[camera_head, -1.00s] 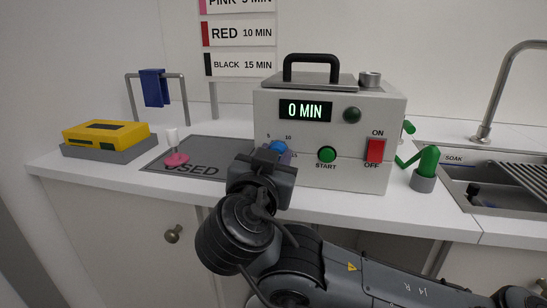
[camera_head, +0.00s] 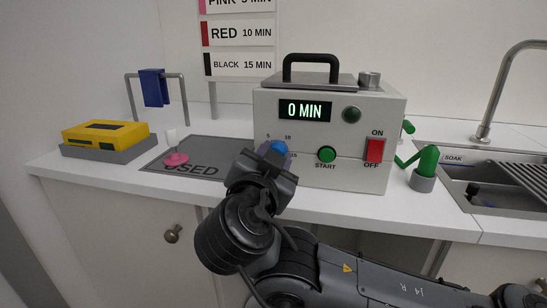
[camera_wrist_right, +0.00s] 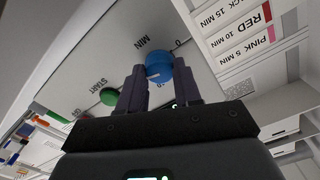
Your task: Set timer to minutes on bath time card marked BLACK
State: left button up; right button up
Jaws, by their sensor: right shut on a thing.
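The timer box (camera_head: 345,120) stands on the counter and its display (camera_head: 305,110) reads 0 MIN. Its blue timer knob (camera_head: 279,147) sits low on the left of the front, with marks 5, 10 and 15 around it. My right gripper (camera_head: 273,154) is shut on the knob from the front and is turned askew. In the right wrist view the two fingers lie on either side of the blue knob (camera_wrist_right: 159,66). The BLACK card (camera_head: 239,64) on the wall board says 15 MIN. My left gripper is out of view.
The green START button (camera_head: 326,154) and red ON/OFF switch (camera_head: 374,150) are right of the knob. A yellow box (camera_head: 105,133) in a grey tray and a pink-based stand (camera_head: 176,159) on the USED mat (camera_head: 215,151) are left. A sink (camera_head: 495,200) is right.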

jog(key=o, duration=1)
jog(key=shift+o, duration=0.2)
jog(key=shift+s, duration=0.15)
jog(key=shift+s+a+r, duration=0.15)
jog(key=shift+s, duration=0.1)
jog(key=p+v, duration=0.2)
jog(key=v, duration=0.8)
